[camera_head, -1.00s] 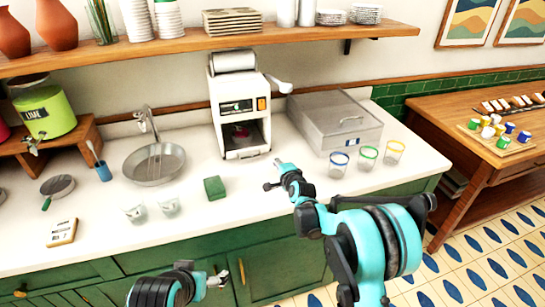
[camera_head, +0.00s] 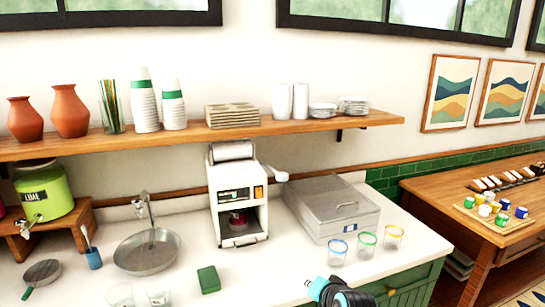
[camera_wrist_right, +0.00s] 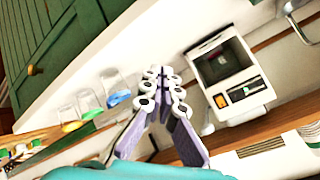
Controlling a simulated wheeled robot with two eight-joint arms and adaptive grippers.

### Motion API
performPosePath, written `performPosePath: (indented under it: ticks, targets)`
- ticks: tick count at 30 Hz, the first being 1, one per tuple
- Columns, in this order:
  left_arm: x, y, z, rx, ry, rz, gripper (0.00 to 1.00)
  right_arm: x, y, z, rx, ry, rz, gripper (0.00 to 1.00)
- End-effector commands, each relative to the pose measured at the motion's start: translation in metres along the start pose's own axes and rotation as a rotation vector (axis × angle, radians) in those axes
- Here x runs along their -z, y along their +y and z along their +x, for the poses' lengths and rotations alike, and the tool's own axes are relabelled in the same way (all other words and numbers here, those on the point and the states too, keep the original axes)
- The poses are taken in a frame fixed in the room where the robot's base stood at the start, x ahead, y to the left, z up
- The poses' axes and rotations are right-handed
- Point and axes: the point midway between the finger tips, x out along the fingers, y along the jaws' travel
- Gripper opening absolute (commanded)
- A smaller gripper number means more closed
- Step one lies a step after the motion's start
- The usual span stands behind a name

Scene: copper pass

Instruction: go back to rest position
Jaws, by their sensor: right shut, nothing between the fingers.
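My right gripper (camera_head: 314,284) shows at the bottom edge of the head view, in front of the counter and below the colour-rimmed glasses. In the right wrist view its fingers (camera_wrist_right: 163,80) are shut together with nothing between them. The white machine (camera_wrist_right: 226,62) and several glasses (camera_wrist_right: 88,98) lie beyond the fingers in that view, apart from them. My left gripper is outside the head view.
The white counter (camera_head: 262,265) bears a round sink (camera_head: 147,255), a green sponge (camera_head: 208,280), the white machine (camera_head: 238,200), a lidded metal box (camera_head: 335,212) and three rimmed glasses (camera_head: 366,245). A wooden shelf (camera_head: 370,120) hangs above. A wooden table (camera_head: 430,190) stands right.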

Motion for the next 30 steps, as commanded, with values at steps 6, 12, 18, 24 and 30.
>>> performPosePath:
  ticks: [6,12,18,24,30]
  targets:
    - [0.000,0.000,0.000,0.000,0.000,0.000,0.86,-0.050,0.067,-0.085,-0.142,-0.087,-0.301,0.00]
    - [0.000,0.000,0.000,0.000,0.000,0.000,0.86,-0.095,0.121,-0.133,-0.236,-0.175,-0.514,0.00]
    - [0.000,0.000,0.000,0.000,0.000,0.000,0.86,-0.114,0.145,-0.150,-0.274,-0.219,-0.604,0.00]
    - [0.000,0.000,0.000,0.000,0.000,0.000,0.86,-0.115,0.146,-0.151,-0.276,-0.223,-0.612,0.00]
    - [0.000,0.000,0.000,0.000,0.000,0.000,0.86,-0.115,0.146,-0.151,-0.275,-0.223,-0.611,0.00]
